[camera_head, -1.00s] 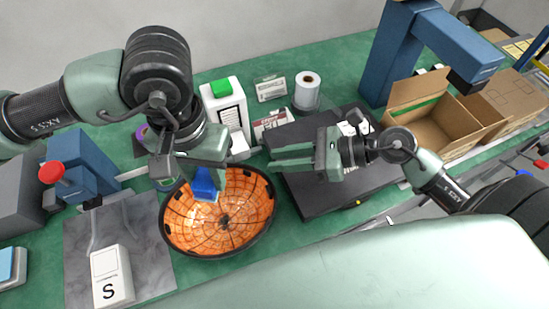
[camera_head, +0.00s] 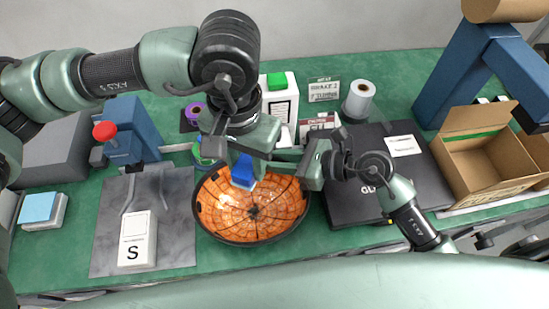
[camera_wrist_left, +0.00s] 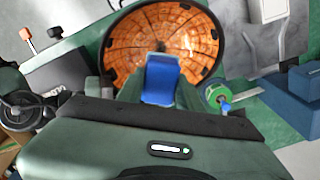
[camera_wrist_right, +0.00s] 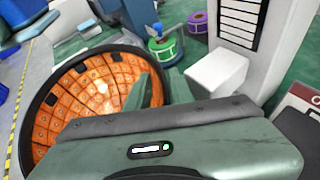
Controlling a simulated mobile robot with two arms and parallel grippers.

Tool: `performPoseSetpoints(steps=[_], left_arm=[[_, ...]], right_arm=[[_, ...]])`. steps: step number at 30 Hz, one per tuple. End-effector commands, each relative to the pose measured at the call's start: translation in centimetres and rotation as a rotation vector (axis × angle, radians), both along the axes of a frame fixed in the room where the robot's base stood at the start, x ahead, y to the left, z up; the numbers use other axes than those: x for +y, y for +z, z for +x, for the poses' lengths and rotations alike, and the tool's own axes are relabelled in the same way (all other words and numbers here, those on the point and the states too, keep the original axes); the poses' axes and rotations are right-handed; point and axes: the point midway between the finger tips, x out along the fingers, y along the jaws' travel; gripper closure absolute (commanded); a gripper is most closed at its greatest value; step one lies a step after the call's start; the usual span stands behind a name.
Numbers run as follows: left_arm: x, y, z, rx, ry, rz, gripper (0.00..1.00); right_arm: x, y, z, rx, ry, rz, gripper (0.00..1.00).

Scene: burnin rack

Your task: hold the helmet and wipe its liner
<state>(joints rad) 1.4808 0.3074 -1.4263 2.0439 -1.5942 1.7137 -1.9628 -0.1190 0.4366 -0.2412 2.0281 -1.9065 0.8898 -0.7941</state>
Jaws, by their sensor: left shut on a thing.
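The helmet (camera_head: 228,240) lies upside down on the green bench, open side up, with a black rim and an orange gridded liner (camera_head: 265,220). My left gripper (camera_head: 243,160) is shut on a blue pad (camera_head: 243,175) and holds it over the liner's far part; whether it touches is unclear. The pad also shows in the left wrist view (camera_wrist_left: 162,80). My right gripper (camera_head: 295,165) is at the helmet's far right rim. In the right wrist view, one finger overlaps the rim and liner (camera_wrist_right: 98,85); the other finger is hidden, so its grip is unclear.
A grey mat (camera_head: 108,235) with a white box marked S (camera_head: 137,240) lies left of the helmet. A black case (camera_head: 420,190) and open carton (camera_head: 475,165) are to the right.

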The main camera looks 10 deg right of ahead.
Motion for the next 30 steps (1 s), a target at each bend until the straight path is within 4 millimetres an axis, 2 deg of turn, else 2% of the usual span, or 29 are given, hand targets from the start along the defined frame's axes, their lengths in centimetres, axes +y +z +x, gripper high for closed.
performPoseSetpoints(steps=[5, 7, 8, 30], left_arm=[[-0.01, 0.01, 0.0, 0.0, 0.0, 0.0, 0.97], [-0.01, 0.01, 0.0, 0.0, 0.0, 0.0, 0.97], [-0.01, 0.01, 0.0, 0.0, 0.0, 0.0, 0.97], [-0.01, 0.01, 0.0, 0.0, 0.0, 0.0, 0.97]], right_arm=[[-0.01, -0.01, -0.01, 0.0, 0.0, 0.0, 0.78], [-0.02, 0.0, 0.0, 0.0, 0.0, 0.0, 0.97], [-0.02, 0.0, 0.0, 0.0, 0.0, 0.0, 1.0], [-0.02, 0.05, 0.01, 0.0, -0.002, 0.002, 1.0]])
